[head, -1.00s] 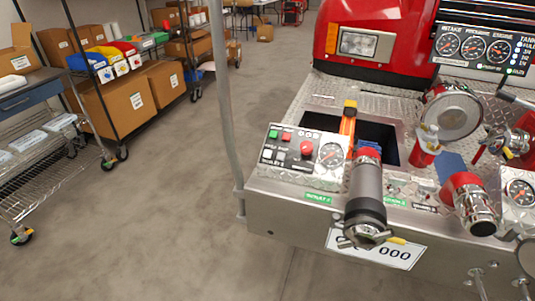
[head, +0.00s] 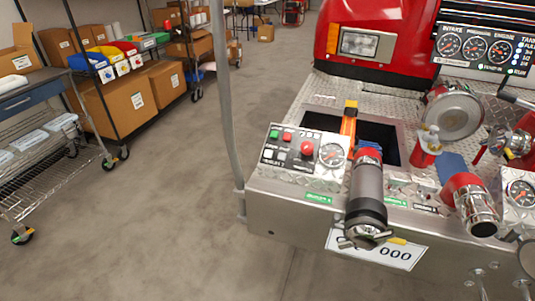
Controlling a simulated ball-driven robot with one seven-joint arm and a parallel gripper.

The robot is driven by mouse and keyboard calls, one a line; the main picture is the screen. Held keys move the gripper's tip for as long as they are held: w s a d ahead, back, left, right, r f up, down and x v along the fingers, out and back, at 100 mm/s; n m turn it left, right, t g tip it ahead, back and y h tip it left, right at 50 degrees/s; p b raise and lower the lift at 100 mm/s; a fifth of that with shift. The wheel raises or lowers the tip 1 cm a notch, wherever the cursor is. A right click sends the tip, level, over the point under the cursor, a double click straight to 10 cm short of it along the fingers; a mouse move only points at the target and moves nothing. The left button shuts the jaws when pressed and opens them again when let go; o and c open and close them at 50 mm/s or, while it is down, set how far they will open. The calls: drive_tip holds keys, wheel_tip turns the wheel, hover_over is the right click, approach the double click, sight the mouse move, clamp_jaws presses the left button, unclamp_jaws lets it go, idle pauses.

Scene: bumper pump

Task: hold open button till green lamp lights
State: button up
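A small control panel (head: 292,148) is set on the left end of the truck's bumper. It carries a green button (head: 274,134), a red button (head: 287,137), two pale squares (head: 267,154) below them, a larger round red knob (head: 307,148) and a dial gauge (head: 332,154). The panel's lettering is too small to read surely. I cannot tell which part is the lamp, and no part clearly glows green. Nothing covers the green button. My gripper is not in view.
A thin grey post (head: 225,110) rises at the bumper's left end. Shelves with cartons (head: 110,95) stand left. The floor (head: 150,215) between is clear.

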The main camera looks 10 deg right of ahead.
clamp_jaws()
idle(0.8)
